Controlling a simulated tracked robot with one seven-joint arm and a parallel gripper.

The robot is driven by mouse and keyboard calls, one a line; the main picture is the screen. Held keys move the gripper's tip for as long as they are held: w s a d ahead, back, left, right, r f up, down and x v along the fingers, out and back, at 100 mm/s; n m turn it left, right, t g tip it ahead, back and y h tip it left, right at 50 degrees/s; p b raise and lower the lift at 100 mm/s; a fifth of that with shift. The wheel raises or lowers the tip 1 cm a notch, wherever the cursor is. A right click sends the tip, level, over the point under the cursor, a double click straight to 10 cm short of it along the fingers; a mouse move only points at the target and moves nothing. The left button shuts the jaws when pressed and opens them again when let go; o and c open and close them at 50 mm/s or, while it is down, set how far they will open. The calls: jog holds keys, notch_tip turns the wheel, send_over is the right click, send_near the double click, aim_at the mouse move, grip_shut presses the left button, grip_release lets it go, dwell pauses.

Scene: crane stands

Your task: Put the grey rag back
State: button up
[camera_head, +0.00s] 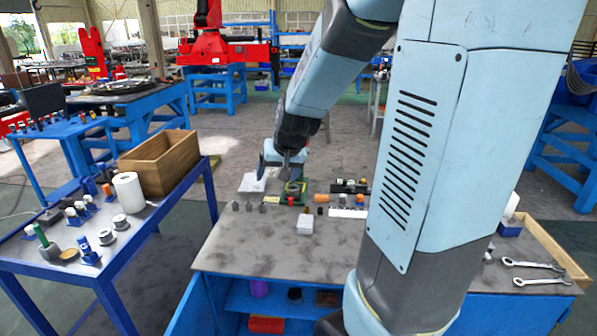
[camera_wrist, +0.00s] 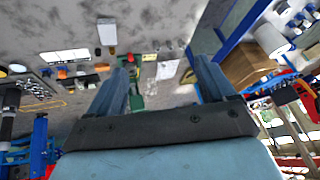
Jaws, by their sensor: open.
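A pale, light-grey flat piece (camera_head: 252,183), which looks like the rag, lies near the far edge of the middle bench. In the wrist view the pale piece (camera_wrist: 167,70) shows between the fingers, lying on the bench apart from them. I cannot tell for certain that it is cloth. My gripper (camera_head: 283,159) hangs above the far part of the bench, pointing down. In the wrist view its two blue fingers (camera_wrist: 163,63) are spread with nothing held between them.
A green holder (camera_head: 296,190) stands beside the pale piece. A white container (camera_head: 305,224) and several small parts are nearby on the middle bench (camera_head: 260,249). The left table holds a wooden box (camera_head: 158,162) and a paper roll (camera_head: 128,192). Wrenches (camera_head: 533,265) lie at right.

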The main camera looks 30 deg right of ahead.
jog(key=s+a+r+n, duration=0.1)
jog(key=s+r, duration=0.4)
jog(key=s, duration=0.5)
jog(key=s+a+r+n, duration=0.2)
jog(key=s+r, duration=0.4)
jog(key=s, duration=0.4)
jog(key=shift+s+a+h, duration=0.3)
jog(key=shift+a, duration=0.5)
jog(key=shift+w, duration=0.1)
